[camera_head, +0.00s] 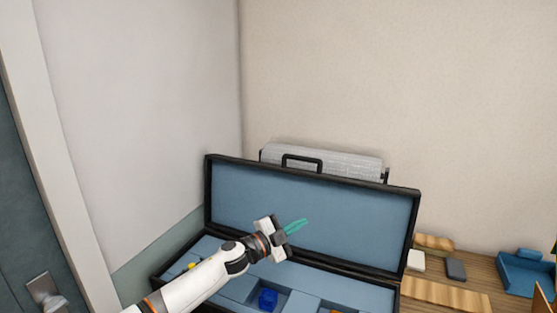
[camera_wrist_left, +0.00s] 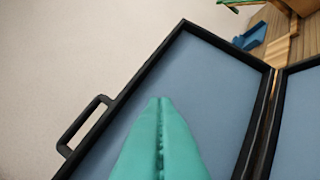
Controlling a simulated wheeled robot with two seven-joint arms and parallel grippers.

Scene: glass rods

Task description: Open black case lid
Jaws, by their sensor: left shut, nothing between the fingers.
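The black case (camera_head: 412,230) stands on the wooden table with its lid (camera_head: 350,205) raised and leaning back. The lid's inside is blue, and a black handle (camera_head: 302,158) shows at its top edge. In the left wrist view the lid (camera_wrist_left: 205,85) fills the middle, with the handle (camera_wrist_left: 84,125) at the left. My left gripper (camera_head: 296,227) has teal fingers, shut and empty, in front of the lid's inner face. The fingers (camera_wrist_left: 160,140) also show in the left wrist view. I cannot tell whether they touch the lid. My right gripper is out of view.
The case's blue base holds a blue object (camera_head: 267,299) and a yellow one (camera_head: 192,266). A grey ribbed object (camera_head: 340,162) stands behind the lid. Wooden blocks (camera_head: 445,294), a dark block (camera_head: 456,269) and a blue tray (camera_head: 525,275) lie to the right.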

